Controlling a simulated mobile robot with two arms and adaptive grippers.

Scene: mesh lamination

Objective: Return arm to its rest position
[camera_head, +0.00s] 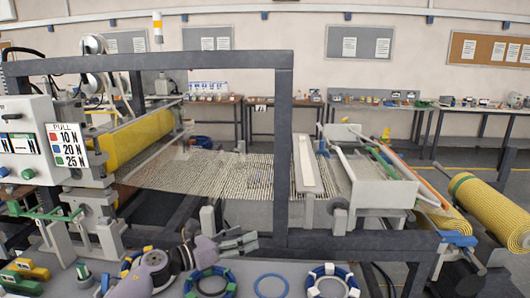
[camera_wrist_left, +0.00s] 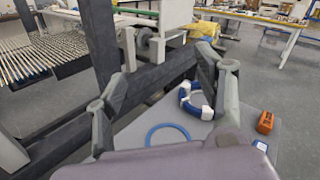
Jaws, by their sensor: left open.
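My left gripper (camera_head: 238,243) comes in low in the head view, over the front table and in front of the dark frame of the machine. In the left wrist view its two fingers (camera_wrist_left: 165,95) stand wide apart with nothing between them. A flat blue ring (camera_wrist_left: 167,134) lies on the table below the gap between the fingers. It also shows in the head view (camera_head: 271,286), to the right of the gripper. My right gripper is in neither view.
Blue-and-white segmented rings (camera_head: 333,283) lie along the table near my arm. The dark upright frame (camera_head: 284,150) stands close behind the gripper. The mesh bed (camera_head: 215,172) and yellow rolls (camera_head: 490,207) lie beyond. An orange block (camera_wrist_left: 265,122) sits on the table's right side.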

